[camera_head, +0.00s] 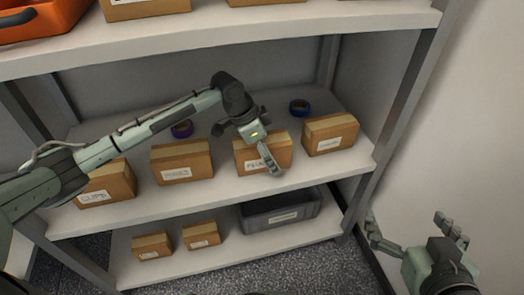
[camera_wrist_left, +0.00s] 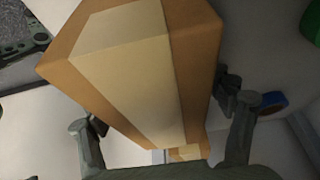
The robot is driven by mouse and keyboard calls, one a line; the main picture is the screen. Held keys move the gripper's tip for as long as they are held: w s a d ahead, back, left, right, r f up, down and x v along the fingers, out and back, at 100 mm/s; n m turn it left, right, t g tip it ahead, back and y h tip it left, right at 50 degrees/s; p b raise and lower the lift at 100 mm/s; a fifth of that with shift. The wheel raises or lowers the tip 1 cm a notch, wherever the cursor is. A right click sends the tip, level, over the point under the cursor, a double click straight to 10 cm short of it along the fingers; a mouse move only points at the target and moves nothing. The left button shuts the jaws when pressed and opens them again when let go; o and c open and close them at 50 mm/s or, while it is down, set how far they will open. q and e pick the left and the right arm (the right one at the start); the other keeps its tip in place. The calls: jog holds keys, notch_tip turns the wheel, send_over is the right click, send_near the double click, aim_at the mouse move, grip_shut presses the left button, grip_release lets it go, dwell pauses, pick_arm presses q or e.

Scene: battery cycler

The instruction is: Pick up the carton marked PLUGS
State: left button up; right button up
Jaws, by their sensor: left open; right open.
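A brown carton (camera_head: 281,150) stands on the middle shelf; my left finger hides part of its label, so I cannot read the whole word. My left gripper (camera_head: 267,155) is over this carton, with one finger in front of its label. In the left wrist view a taped carton (camera_wrist_left: 140,75) fills the space between the open fingers (camera_wrist_left: 164,114), one finger on each side; I cannot tell whether they touch it. My right gripper (camera_head: 412,229) is open and empty at the lower right, away from the shelves.
Other cartons share the shelf: one marked CLIPS (camera_head: 106,184), one left of centre (camera_head: 182,160) and one at right (camera_head: 330,134). Below are two small cartons and a grey bin (camera_head: 281,213).

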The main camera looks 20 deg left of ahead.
pick_arm(q)
jog(key=c, duration=1.4)
jog(key=shift+c, duration=0.2)
